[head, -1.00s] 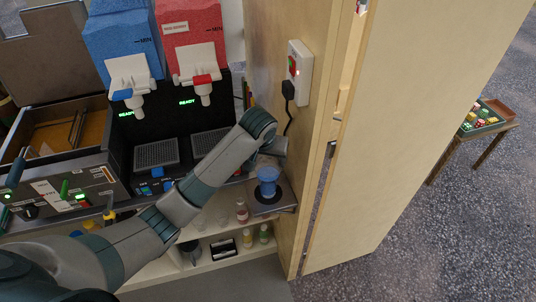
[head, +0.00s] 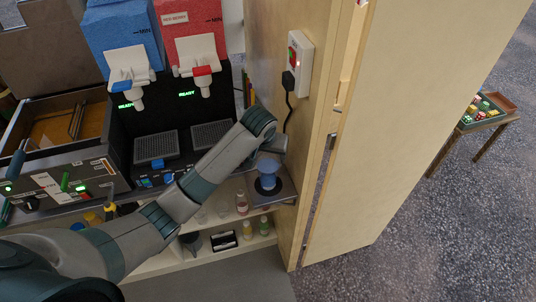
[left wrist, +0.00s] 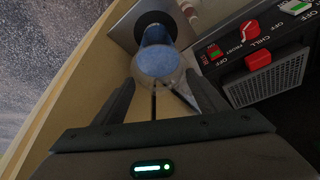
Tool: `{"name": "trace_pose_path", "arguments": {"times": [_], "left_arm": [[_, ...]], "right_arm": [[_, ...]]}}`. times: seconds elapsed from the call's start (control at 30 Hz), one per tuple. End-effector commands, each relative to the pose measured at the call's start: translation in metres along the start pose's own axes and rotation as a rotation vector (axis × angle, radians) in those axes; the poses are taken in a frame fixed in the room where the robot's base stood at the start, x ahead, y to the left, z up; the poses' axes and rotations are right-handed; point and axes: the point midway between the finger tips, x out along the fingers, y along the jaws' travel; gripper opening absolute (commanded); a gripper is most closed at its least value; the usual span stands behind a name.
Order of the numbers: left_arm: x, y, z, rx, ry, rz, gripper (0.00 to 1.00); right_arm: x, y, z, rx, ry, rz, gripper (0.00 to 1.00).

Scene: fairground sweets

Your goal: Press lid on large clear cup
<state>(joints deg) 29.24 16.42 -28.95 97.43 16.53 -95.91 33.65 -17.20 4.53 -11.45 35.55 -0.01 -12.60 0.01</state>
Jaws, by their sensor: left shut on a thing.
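The large clear cup (head: 268,180) holds something blue and stands upright on a dark round pad at the right end of the counter. It also shows in the left wrist view (left wrist: 157,35), beyond my fingers. My left gripper (left wrist: 160,92) is over the cup's mouth, its two dark fingers on either side of a clear, round lid (left wrist: 160,78). The lid is see-through and faint, so I cannot tell whether it is seated on the rim. In the head view the arm's end hides most of the gripper. My right gripper is not in view.
A wooden panel (head: 290,190) with a socket box (head: 299,62) rises close to the right of the cup. The slush machine with a blue tank (head: 125,40) and a red tank (head: 190,32) stands to the left. Small bottles (head: 248,230) sit on the shelf below.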

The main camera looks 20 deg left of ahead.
Motion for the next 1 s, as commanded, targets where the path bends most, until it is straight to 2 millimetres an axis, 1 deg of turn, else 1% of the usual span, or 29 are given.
{"name": "trace_pose_path", "arguments": {"times": [0.6, 1.0], "left_arm": [[0.0014, 0.0002, 0.0015, 0.0, 0.0, 0.0, 0.46], [0.0058, 0.0002, 0.0034, 0.0, 0.0, 0.001, 0.46]], "right_arm": [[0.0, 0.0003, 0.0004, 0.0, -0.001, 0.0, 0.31], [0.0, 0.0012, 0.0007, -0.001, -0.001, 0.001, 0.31]]}}
